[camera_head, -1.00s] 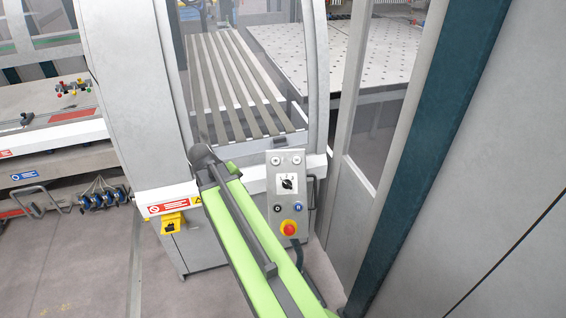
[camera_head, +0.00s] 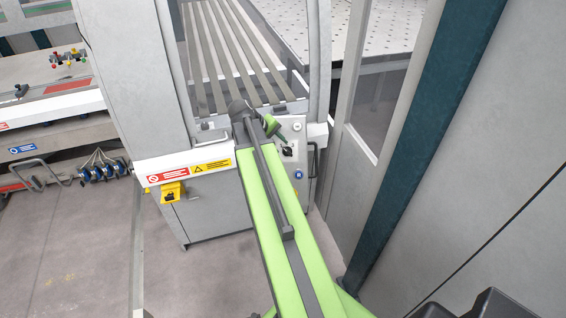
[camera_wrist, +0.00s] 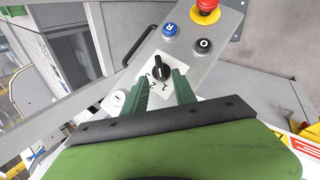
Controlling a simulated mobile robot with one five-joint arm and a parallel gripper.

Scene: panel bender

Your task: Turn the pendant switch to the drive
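The pendant (camera_head: 299,137) is a grey control panel on the machine front, partly covered by my arm in the head view. Its black rotary switch (camera_wrist: 160,68) sits on a white plate marked with numbers, and its knob also shows in the head view (camera_head: 288,151). My gripper (camera_wrist: 164,75) is open, with a dark green finger on either side of the plate. The fingertips are close to the knob, which shows between and just beyond them. I cannot tell whether they touch it. In the head view my gripper (camera_head: 280,138) is just above the switch.
A blue button (camera_wrist: 169,29), a black-centred button (camera_wrist: 204,45) and a red emergency stop (camera_wrist: 207,6) are on the same panel. A yellow padlock-like box (camera_head: 172,192) hangs left of the arm. A teal post (camera_head: 425,150) stands at right.

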